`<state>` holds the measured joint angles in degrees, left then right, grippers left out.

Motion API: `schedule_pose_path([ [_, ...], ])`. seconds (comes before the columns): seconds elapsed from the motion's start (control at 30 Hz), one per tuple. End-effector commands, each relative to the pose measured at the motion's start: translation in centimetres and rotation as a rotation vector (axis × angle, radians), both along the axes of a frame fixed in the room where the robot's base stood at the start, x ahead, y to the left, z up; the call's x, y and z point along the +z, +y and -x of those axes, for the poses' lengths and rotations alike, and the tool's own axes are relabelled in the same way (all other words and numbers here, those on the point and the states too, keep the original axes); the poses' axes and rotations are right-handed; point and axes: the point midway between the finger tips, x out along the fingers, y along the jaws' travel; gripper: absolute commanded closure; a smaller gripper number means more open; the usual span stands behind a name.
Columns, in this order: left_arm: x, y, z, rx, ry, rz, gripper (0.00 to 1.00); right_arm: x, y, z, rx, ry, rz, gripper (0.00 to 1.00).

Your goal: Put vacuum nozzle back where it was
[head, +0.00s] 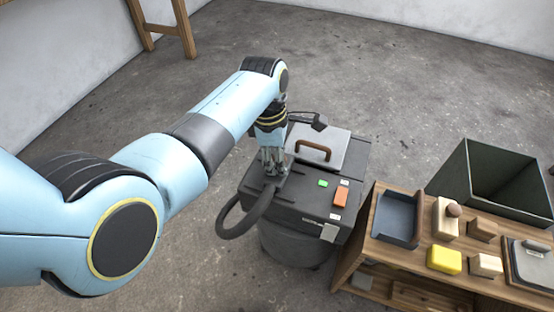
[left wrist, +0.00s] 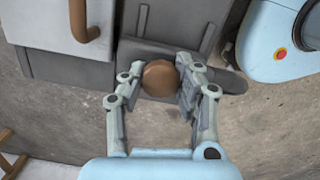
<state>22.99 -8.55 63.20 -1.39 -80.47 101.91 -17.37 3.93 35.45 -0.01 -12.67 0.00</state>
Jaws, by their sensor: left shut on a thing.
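The vacuum (head: 312,205) is a dark grey boxy unit on a round grey drum, standing on the floor near the middle of the head view. My left gripper (head: 271,163) points down at the vacuum's left side. It is shut on the vacuum nozzle, whose round brown grip end (left wrist: 159,78) shows between the fingers (left wrist: 158,92) in the left wrist view. A dark grey part (left wrist: 226,80) extends behind the fingers there. The nozzle is mostly hidden in the head view, and I cannot tell whether it touches the vacuum. My right gripper is out of view.
A dark hose (head: 234,220) loops out on the vacuum's left. A light grey panel with a brown handle (head: 313,150) tops the vacuum. A wooden bench (head: 385,247) at right holds a dark tray (head: 396,219), sanding blocks and a yellow block (head: 444,260). A dark open bin (head: 495,180) stands behind.

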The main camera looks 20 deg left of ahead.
Motion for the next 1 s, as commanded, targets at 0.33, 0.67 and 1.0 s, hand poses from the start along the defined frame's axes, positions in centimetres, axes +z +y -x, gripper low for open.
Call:
schedule_pose_path([
  [0.33,-0.3,0.0,0.0,0.000,0.000,0.000,0.46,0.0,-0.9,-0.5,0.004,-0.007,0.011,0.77],
  [0.67,0.7,0.1,0.0,0.000,0.000,0.000,0.46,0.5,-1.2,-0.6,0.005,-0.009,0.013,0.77],
  [1.0,8.2,0.9,0.0,0.000,-0.003,0.001,0.46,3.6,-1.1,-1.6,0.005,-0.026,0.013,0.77],
])
